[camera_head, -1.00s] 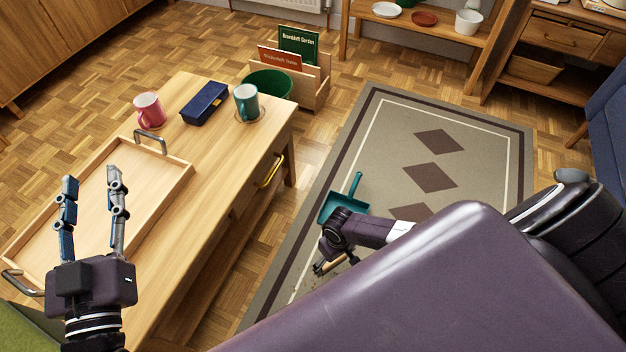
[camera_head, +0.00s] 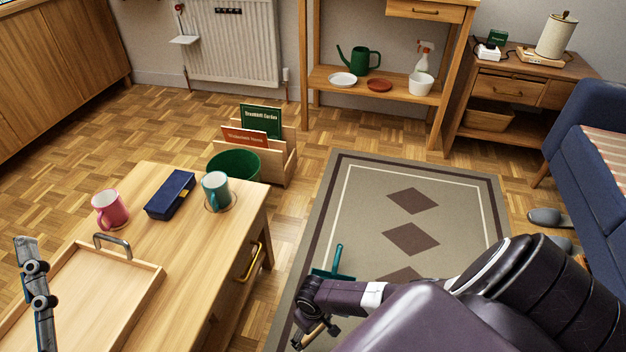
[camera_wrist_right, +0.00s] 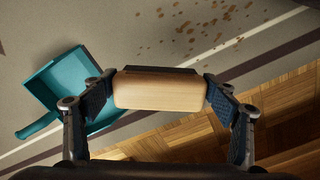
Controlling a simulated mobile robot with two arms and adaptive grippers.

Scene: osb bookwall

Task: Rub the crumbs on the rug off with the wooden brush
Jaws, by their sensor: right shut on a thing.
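The wooden brush (camera_wrist_right: 160,92) is gripped between the fingers of my right gripper (camera_head: 312,336), its pale wooden back facing the wrist camera. The brown crumbs (camera_wrist_right: 190,28) lie scattered on the grey-beige rug (camera_head: 366,222), beyond the brush in the right wrist view. I cannot see the crumbs in the head view. Whether the bristles touch the rug is hidden. A teal dustpan (camera_wrist_right: 62,84) lies on the rug left of the brush in the wrist view; its handle shows in the head view. One finger of my left gripper (camera_head: 36,290) shows at the left edge, with nothing against it.
A wooden table (camera_head: 215,262) stands left of the rug, with a tray (camera_head: 120,290), two mugs and a blue case on it. A green bin (camera_head: 232,165) and book rack stand behind it. The sofa (camera_head: 590,150) is at right. The far rug is clear.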

